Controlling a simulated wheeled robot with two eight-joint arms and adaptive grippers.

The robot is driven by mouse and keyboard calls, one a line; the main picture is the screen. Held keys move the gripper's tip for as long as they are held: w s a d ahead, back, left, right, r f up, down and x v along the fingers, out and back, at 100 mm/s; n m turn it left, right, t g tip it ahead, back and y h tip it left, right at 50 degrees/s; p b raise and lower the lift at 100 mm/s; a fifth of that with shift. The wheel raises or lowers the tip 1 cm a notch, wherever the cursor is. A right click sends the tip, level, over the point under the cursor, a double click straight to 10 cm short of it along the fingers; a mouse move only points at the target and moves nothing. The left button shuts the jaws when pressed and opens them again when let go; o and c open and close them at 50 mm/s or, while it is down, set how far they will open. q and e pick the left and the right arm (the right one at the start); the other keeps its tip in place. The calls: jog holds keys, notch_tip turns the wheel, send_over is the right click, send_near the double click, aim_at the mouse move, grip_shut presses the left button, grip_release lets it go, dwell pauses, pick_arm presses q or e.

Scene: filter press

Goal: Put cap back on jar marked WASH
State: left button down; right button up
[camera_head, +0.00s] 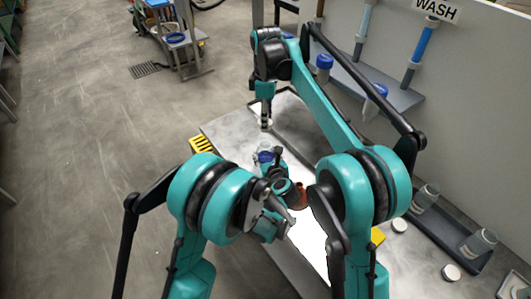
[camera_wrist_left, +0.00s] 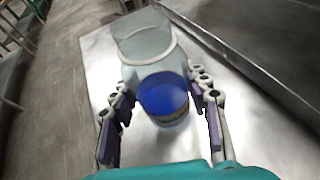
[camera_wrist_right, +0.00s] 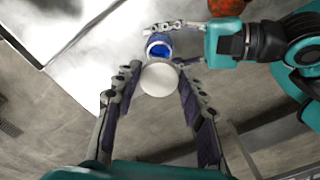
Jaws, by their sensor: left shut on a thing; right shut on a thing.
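A clear jar with blue contents (camera_wrist_left: 163,98) is between the fingers of my left gripper (camera_wrist_left: 162,98), which is shut on it. It bears a dark label too blurred to read. The jar also shows in the head view (camera_head: 265,156), above the bench. My right gripper (camera_wrist_right: 160,72) is shut on a round white cap (camera_wrist_right: 160,79). In the head view the cap (camera_head: 266,123) is above the jar, apart from it. The right wrist view shows the jar's pale rim and blue inside (camera_wrist_right: 158,48) beyond the cap, partly hidden by it.
The bench (camera_head: 225,130) lies below. Two jars (camera_head: 427,194) (camera_head: 481,242) stand in a dark tray on the right, with white discs (camera_head: 399,226) (camera_head: 451,272) nearby. A WASH sign (camera_head: 437,9) is on the wall panel. A brown-orange object (camera_head: 299,196) is near my left gripper.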

jog(key=shift+f, duration=2.4)
jog(key=shift+f, duration=0.85)
jog(key=shift+f, duration=0.6)
